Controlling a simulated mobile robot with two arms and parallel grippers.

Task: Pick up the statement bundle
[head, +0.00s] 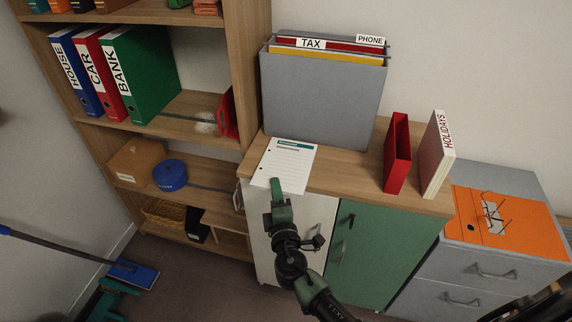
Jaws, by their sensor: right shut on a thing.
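The statement bundle (296,162) is a white sheaf of paper with a green heading line and punched holes. It lies on the wooden cabinet top, its near edge at the front edge of the top. My right gripper (276,184) is shut on the bundle's near edge, with its arm reaching up from the bottom of the head view. The fingertips cover a small part of the paper.
A grey file box (322,105) with TAX and PHONE folders stands behind the bundle. A red upright holder (397,155) and the HOLIDAYS binder (436,158) stand to the right. An orange folder with glasses (502,218) lies on the grey drawers. Shelves (185,105) rise at left.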

